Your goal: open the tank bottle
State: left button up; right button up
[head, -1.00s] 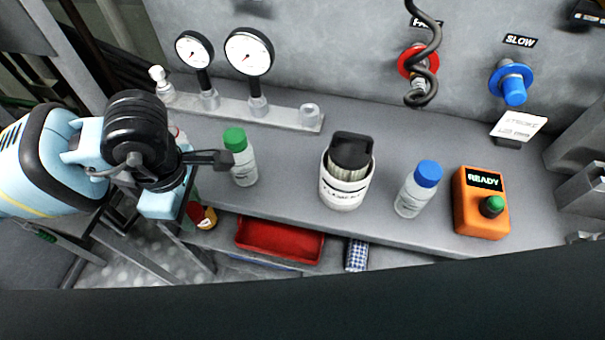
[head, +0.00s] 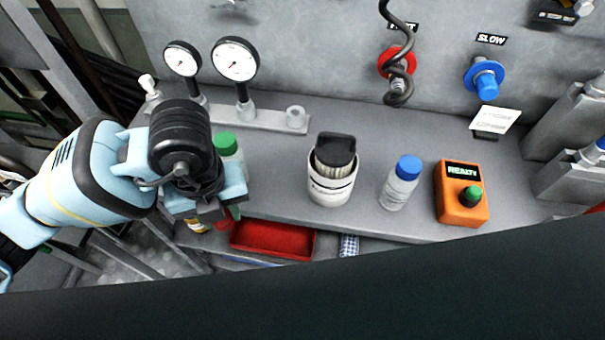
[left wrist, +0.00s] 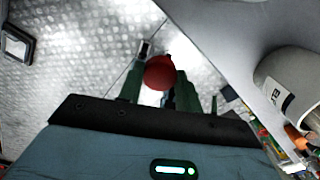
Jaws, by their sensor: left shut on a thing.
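My left gripper (head: 228,212) is at the left front edge of the bench, in front of the green-capped bottle (head: 225,143), hiding part of its body. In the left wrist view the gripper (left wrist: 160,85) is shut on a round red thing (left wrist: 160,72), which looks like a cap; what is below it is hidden. A clear bottle with a blue cap (head: 405,178) stands upright on the bench, apart from the gripper. I cannot tell by label which one is the tank bottle. My right gripper is not in view.
A white container (head: 331,186) with a dark thing in it stands mid-bench. An orange READY box (head: 455,212) is to the right. Two gauges (head: 235,60) stand at the back left. A red tray (head: 270,240) lies below the bench edge. Bench between container and blue-capped bottle is clear.

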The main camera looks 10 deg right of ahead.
pick_arm(q)
jog(key=n, duration=0.1)
jog(key=d+n, duration=0.1)
jog(key=n, duration=0.3)
jog(key=shift+s+d+r, duration=0.25)
jog(key=shift+s+d, duration=0.05)
jog(key=shift+d, duration=0.05)
jog(key=shift+s+d+n, duration=0.1)
jog(key=shift+d+n, duration=0.1)
jog(key=shift+n, duration=0.45)
jog(key=shift+s+d+n, duration=0.1)
jog(key=shift+d+n, duration=0.05)
jog(key=shift+n, duration=0.5)
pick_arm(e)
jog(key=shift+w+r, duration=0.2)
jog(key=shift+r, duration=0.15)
pick_arm(q)
send_over(288, 174)
jog(key=s, duration=0.1)
jog(key=shift+a+f+b, duration=0.3)
jog(key=shift+f+b, duration=0.05)
jog(key=shift+f, duration=0.35)
jog(key=shift+w+d, duration=0.15)
jog(key=shift+w, duration=0.1)
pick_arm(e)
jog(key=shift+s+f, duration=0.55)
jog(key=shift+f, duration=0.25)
